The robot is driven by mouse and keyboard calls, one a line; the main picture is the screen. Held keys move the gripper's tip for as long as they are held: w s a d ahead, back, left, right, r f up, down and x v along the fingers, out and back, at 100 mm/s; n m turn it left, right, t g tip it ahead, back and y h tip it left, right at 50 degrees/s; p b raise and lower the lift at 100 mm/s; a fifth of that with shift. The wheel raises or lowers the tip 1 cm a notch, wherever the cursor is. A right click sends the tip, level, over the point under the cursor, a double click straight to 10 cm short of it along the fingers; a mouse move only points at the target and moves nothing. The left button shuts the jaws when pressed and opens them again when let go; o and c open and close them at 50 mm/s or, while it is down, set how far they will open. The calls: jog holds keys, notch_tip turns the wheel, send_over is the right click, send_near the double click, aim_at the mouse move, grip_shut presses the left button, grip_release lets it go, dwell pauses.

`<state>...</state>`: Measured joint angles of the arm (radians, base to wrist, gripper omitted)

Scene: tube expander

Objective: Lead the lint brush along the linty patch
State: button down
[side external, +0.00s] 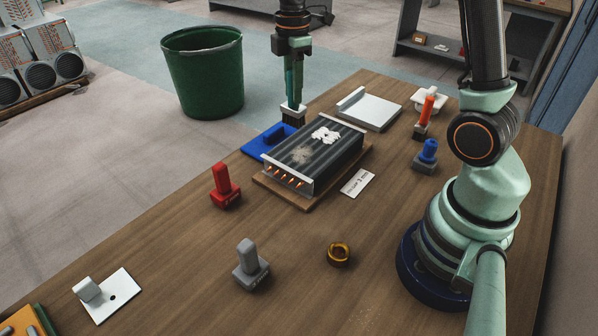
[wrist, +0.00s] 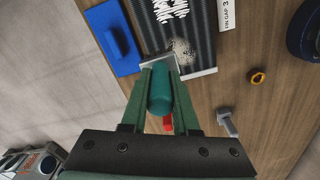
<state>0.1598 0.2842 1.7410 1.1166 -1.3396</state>
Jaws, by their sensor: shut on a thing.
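My gripper (side external: 293,90) is shut on the lint brush, whose pale head with dark bristles (side external: 293,116) points down at the far side of the finned block (side external: 335,158). In the wrist view the brush's green handle (wrist: 160,92) sits between the jaws. The block's dark ribbed top carries a bright white patch (side external: 326,135) and a thin tan, speckled patch (side external: 301,153); which one is the lint is not certain. Both patches also show in the wrist view, the white one (wrist: 171,9) and the tan one (wrist: 184,51). Whether the bristles touch anything is unclear.
A blue plate with a raised block (side external: 257,151) lies beside the finned block. A red-handled tool (side external: 225,187), a grey one (side external: 250,267) and a brass ring (side external: 339,253) stand nearby. A white tray (side external: 372,112) lies behind.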

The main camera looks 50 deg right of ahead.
aim_at(294, 106)
jog(key=shift+f, duration=0.45)
notch_tip(294, 106, down, 3)
jog(key=shift+f, duration=0.15)
jog(key=s, duration=0.8)
jog(key=shift+s, duration=0.25)
jog(key=shift+f, duration=0.7)
jog(key=shift+f, duration=0.25)
jog(key=shift+w, duration=0.1)
